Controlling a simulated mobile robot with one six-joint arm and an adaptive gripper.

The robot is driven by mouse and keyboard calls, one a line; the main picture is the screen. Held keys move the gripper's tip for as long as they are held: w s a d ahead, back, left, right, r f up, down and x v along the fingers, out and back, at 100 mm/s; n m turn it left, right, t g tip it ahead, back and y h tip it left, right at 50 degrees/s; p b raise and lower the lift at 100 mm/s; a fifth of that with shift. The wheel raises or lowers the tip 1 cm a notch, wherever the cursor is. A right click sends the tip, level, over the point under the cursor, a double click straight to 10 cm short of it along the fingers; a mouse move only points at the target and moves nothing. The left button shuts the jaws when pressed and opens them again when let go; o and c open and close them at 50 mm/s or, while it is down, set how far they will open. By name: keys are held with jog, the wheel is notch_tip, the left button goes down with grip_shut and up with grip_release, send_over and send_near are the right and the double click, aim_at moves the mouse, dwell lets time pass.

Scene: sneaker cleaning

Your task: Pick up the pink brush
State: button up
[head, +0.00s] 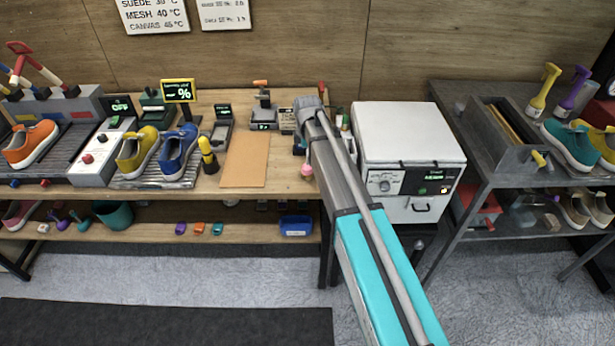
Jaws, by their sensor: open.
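A small pink piece (307,170), which looks like the pink brush, stands at the right end of the wooden table, close beside my arm. Its lower part is hard to make out. My arm reaches over it from the lower right, and my wrist is above and behind it. My gripper (299,146) shows as a small dark shape below the wrist, just above and left of the pink piece. It is open and partly hidden by my arm. I cannot tell whether it touches the pink piece.
A white oven-like box (408,135) stands close to the right of my arm. A tan board (246,160) lies clear to the left. A yellow-and-black tool (208,156), blue shoe (179,152) and yellow shoe (137,151) stand farther left.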

aim_at(307, 170)
jog(key=shift+w+f+b, duration=0.1)
jog(key=shift+f+b, duration=1.4)
jog(key=shift+f, duration=0.3)
jog(key=shift+w+f+b, duration=0.15)
jog(key=shift+f+b, duration=1.15)
jog(key=shift+w+f+b, duration=0.15)
jog(key=shift+f+b, duration=1.15)
jog(key=c, duration=1.3)
jog(key=shift+r, duration=0.25)
